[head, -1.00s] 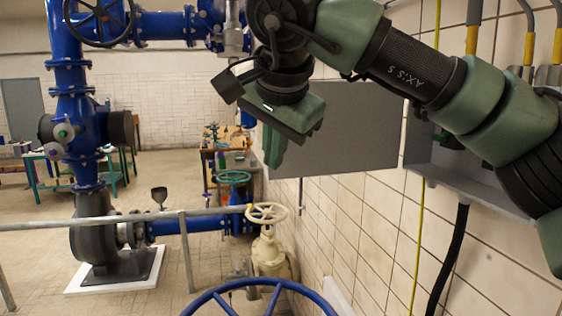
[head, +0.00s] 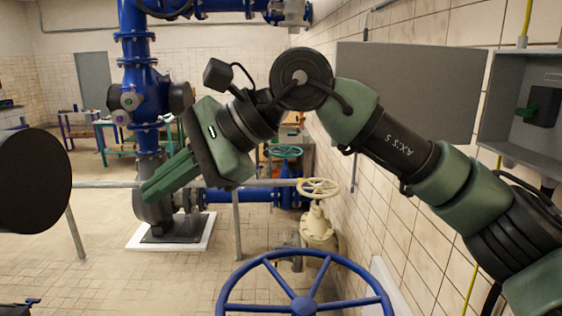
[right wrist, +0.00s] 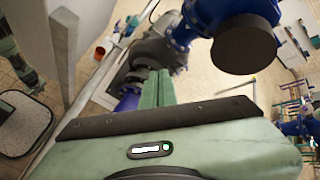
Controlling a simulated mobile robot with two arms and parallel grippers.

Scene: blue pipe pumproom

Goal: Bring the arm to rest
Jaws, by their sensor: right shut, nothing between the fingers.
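My right arm comes in from the right side of the head view, its elbow raised in front of the grey panel. My right gripper (head: 150,192) is shut and empty, its green fingers together and pointing down and left in the air, with the pump's base behind them in the picture. The shut fingers also show in the right wrist view (right wrist: 158,80), pointing away over the floor and blue pipes. Nothing appears to touch the fingers. My left gripper is not in view; a dark round part at the left edge looks like part of my own body.
A blue handwheel (head: 304,303) stands close in front, with a cream valve (head: 318,225) behind it. A metal railing (head: 270,184) crosses before the pump (head: 155,205). The tiled wall, grey panel (head: 415,85) and open grey box (head: 490,130) are at right.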

